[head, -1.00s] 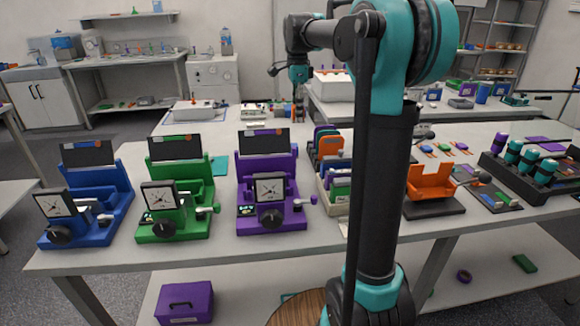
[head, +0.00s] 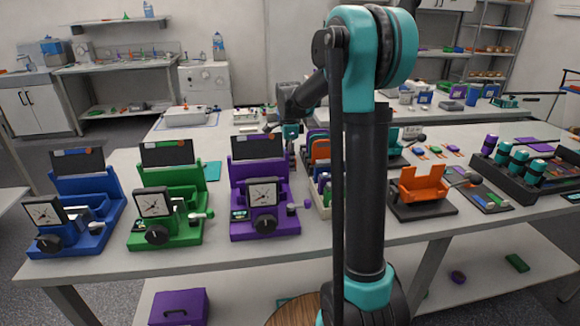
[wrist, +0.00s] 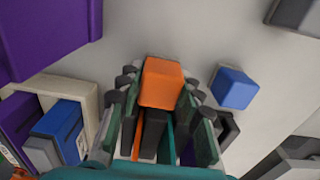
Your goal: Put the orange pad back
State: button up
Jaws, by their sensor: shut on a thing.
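An orange pad (wrist: 161,82) sits between the fingertips of my gripper (wrist: 160,98) in the wrist view. The gripper is shut on it. In the head view my gripper (head: 291,150) is low over the table, between the purple machine (head: 262,220) and the packed tray (head: 324,207). The pad cannot be made out there. The wrist view shows the tray's pale rim (wrist: 88,88) to the left of the pad, with a purple and a blue piece inside. I cannot tell whether the pad touches anything below it.
A blue block (wrist: 234,87) lies to the right of the pad in the wrist view. A green machine (head: 165,225) and a blue machine (head: 75,230) stand at left. An orange cradle (head: 424,186) stands right of my arm. Bare table shows near the front edge.

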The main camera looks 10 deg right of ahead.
jog(key=shift+f, duration=1)
jog(key=shift+f, duration=0.15)
jog(key=o, duration=1.2)
notch_tip(320, 180, up, 12)
jog(key=shift+a+r, duration=0.1)
jog(key=shift+r, duration=0.1)
